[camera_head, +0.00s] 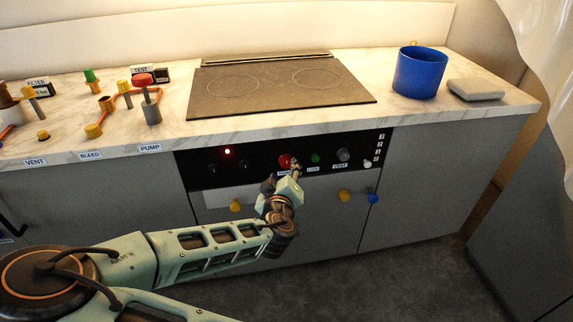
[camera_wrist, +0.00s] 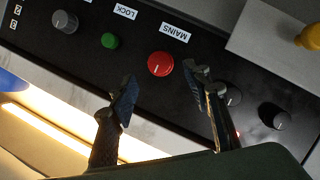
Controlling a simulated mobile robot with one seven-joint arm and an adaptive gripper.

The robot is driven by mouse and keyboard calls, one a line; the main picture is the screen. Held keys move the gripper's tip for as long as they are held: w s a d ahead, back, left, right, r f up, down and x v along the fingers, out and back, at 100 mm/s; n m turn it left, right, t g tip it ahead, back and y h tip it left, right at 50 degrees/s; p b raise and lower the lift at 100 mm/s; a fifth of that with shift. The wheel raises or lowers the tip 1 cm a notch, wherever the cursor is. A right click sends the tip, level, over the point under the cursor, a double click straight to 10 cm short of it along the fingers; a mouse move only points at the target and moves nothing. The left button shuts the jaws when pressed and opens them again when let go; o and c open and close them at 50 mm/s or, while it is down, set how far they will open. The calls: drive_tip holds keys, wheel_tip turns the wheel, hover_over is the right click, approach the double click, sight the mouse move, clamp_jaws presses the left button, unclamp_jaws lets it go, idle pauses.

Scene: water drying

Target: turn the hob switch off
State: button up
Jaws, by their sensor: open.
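The black control panel (camera_head: 260,160) is on the cabinet front below the hob (camera_head: 275,85). Two black knobs, the left one (camera_head: 212,168) and the right one (camera_head: 245,163), sit at its left; no label for them is readable. A red indicator light (camera_head: 227,152) glows above them. A red knob (camera_head: 285,161) is labelled MAINS in the wrist view (camera_wrist: 160,64). My gripper (camera_head: 297,168) is open and empty in front of the panel near the red knob. In the wrist view its fingers (camera_wrist: 161,82) are spread, and one finger partly covers a black knob (camera_wrist: 233,97).
A green button (camera_head: 315,158) labelled LOCK and a grey knob (camera_head: 343,155) are to the right on the panel. Yellow knobs (camera_head: 236,206) and a blue one (camera_head: 373,197) stick out below. A blue pot (camera_head: 420,72) and valves and pipes (camera_head: 146,90) stand on the worktop.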

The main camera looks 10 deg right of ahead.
sight(286, 164)
drive_tip(key=x, duration=0.7)
drive_tip(key=shift+w+d+f+b, duration=0.1)
drive_tip(key=shift+b, duration=0.25)
drive_tip(key=shift+c, duration=0.6)
drive_tip(key=c, duration=1)
